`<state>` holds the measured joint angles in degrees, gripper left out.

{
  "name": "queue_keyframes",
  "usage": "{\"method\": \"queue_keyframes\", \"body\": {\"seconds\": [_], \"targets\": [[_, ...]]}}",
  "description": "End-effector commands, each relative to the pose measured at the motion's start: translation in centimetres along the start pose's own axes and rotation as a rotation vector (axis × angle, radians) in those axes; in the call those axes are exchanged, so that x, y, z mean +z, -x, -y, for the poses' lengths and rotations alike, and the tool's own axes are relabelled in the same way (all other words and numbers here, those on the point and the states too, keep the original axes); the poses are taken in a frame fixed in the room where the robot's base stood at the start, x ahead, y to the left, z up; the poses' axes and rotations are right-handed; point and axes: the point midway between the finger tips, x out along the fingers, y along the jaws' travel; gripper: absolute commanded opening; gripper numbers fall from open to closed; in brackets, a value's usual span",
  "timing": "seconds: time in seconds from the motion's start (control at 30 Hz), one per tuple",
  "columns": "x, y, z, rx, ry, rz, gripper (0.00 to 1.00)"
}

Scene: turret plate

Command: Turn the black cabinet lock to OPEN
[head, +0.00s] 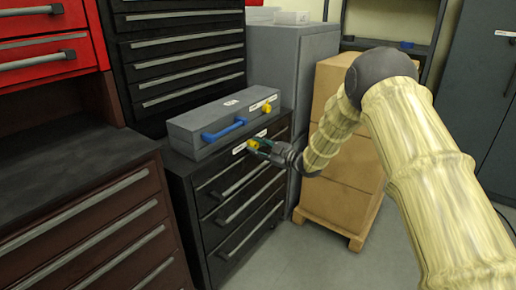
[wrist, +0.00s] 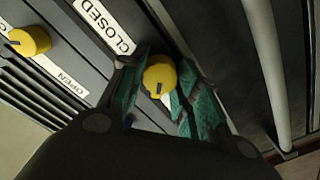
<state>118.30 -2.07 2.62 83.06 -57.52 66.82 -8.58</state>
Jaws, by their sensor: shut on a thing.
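The black cabinet (head: 215,183) stands at the middle of the head view. Its lock is a yellow knob (head: 253,145) on the top front strip. The knob also shows in the wrist view (wrist: 160,73), with a short dark mark on its lower side. My gripper (head: 261,148) is shut on this knob, with green finger pads on either side of it. A CLOSED label (wrist: 105,22) lies up and left of the knob. A white patch (wrist: 175,105) behind the right finger is mostly hidden, and I cannot read it.
A grey box (head: 208,123) with a blue handle (head: 225,130) and its own yellow knob (head: 266,108) lies on the cabinet. An OPEN label (wrist: 70,77) is near that second knob. Drawer handles (head: 240,178) sit below my gripper. Stacked cartons (head: 350,165) stand to the right.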

Motion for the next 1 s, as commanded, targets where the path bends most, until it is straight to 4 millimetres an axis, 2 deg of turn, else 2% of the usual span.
{"method": "queue_keyframes", "body": {"seconds": [0.2,0.23,0.33,0.73,0.87,1.0], "targets": [[0.0,0.0,-0.1,0.001,0.0,0.001,0.08],[0.0,0.0,-0.1,0.001,0.0,0.001,0.38],[0.0,0.0,-0.1,0.001,0.0,0.001,0.55],[0.0,0.4,-0.1,0.001,-0.001,0.0,0.55],[0.0,1.8,-0.1,0.001,-0.001,0.001,0.55],[0.0,4.2,-0.1,0.002,-0.002,0.002,0.55]]}}
